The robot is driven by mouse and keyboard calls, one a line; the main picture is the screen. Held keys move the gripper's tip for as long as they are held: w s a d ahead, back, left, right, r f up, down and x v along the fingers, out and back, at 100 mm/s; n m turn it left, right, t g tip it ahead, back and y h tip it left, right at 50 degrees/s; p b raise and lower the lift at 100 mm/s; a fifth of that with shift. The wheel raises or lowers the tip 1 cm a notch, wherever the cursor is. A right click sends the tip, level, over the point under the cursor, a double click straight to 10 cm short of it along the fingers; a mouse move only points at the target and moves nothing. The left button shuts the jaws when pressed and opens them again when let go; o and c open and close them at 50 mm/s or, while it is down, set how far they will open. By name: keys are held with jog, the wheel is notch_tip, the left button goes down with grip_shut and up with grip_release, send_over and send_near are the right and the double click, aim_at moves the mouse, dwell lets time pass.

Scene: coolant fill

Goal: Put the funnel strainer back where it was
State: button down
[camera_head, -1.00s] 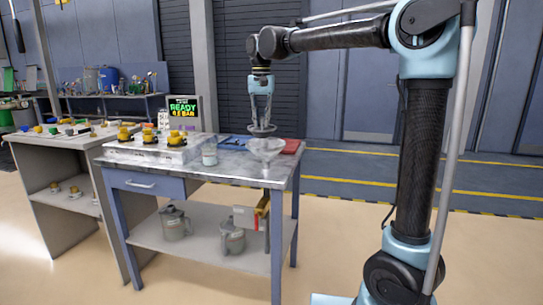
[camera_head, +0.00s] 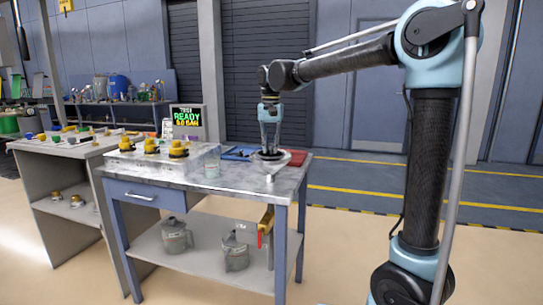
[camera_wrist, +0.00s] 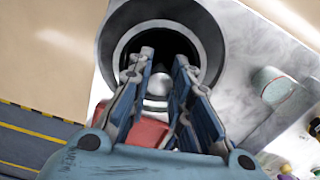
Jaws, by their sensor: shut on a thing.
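The funnel strainer shows in the head view as a grey disc (camera_head: 269,154) at the mouth of a pale funnel (camera_head: 270,172) near the table's right end. In the wrist view a light knob (camera_wrist: 159,86) stands between my fingers, with a dark round bowl and grey rim (camera_wrist: 212,40) around it. My gripper (camera_head: 270,147) points straight down over the funnel. Its fingertips (camera_wrist: 164,60) are shut on the strainer. Whether the strainer rests fully in the funnel is hidden by the fingers.
On the table (camera_head: 235,185) are a clear jar (camera_head: 212,165), a red cloth or pad (camera_head: 296,157), a blue tray (camera_head: 238,154) and a block with yellow-capped parts (camera_head: 150,160). A display reading READY (camera_head: 187,118) stands behind. Metal jugs (camera_head: 175,236) sit on the lower shelf.

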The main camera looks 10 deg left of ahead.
aim_at(271, 150)
jog(key=shift+f, duration=1.6)
jog(key=c, duration=1.5)
grip_release()
jog(key=shift+o, duration=0.2)
jog(key=shift+r, duration=0.1)
notch_tip(271, 150, up, 12)
jog(key=shift+f, duration=0.1)
jog(key=s+d+f, duration=0.3)
jog(key=d+f, duration=0.1)
jog(key=d, duration=0.5)
jog(key=s+d+f+t, duration=0.15)
jog(key=d+f, duration=0.25)
jog(key=d, duration=0.5)
jog(key=s+d+f, duration=0.3)
jog(key=s+d, duration=0.1)
jog(key=d, duration=0.5)
jog(key=s+d+f, duration=0.7)
jog(key=f, duration=0.3)
jog(key=s+d+f, duration=0.6)
jog(key=s+f, duration=0.2)
jog(key=f, duration=0.3)
jog(key=shift+d+f+m+t, duration=0.25)
jog(key=shift+d+m+t, duration=0.05)
jog(key=shift+d+t, duration=0.1)
